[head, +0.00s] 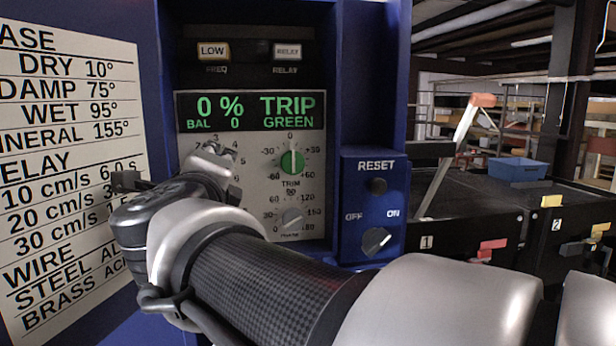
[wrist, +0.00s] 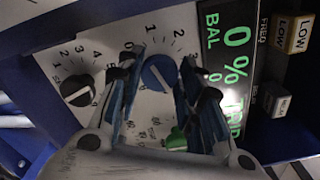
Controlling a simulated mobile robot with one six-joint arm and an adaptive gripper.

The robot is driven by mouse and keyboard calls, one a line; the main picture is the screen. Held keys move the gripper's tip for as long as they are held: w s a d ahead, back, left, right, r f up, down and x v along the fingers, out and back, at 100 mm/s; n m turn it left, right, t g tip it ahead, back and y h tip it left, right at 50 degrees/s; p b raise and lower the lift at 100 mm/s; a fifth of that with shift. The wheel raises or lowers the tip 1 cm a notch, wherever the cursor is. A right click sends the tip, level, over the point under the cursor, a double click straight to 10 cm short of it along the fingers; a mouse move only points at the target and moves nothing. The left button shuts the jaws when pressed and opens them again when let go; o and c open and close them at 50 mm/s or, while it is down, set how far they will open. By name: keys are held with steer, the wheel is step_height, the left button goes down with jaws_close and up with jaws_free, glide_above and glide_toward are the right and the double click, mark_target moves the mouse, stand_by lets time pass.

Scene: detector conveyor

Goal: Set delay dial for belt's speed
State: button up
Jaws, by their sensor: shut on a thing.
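In the wrist view, a round blue dial (wrist: 158,73) with a light pointer mark sits on the pale panel, with numbers around it. My gripper (wrist: 160,84) is shut on this dial, one finger on each side; it also shows in the head view (head: 214,156), hiding the dial there. A black dial (wrist: 76,90) with its own number scale is beside it. The dials' name labels are not readable. The chart (head: 70,130) at the left lists delays against 10, 20 and 30 cm/s; 10 cm/s reads 6.0 s. My gripper hides part of the lower values.
The display (head: 250,111) reads 0 %, BAL 0, TRIP GREEN. A green TRIM dial (head: 291,161) and a grey PHASE dial (head: 291,217) are right of my gripper. LOW (head: 213,51) and RELAY (head: 287,51) buttons are above. A RESET and OFF/ON box (head: 373,200) juts out at right.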

steer(key=m+b, duration=0.6)
steer(key=m, duration=0.6)
steer(key=shift+d+m, duration=0.1)
steer(key=shift+m, duration=0.2)
steer(key=shift+b, duration=0.3)
steer(key=o, duration=1.1)
steer(key=shift+c, duration=0.2)
step_height(320, 180, up, 10)
stand_by(0.4)
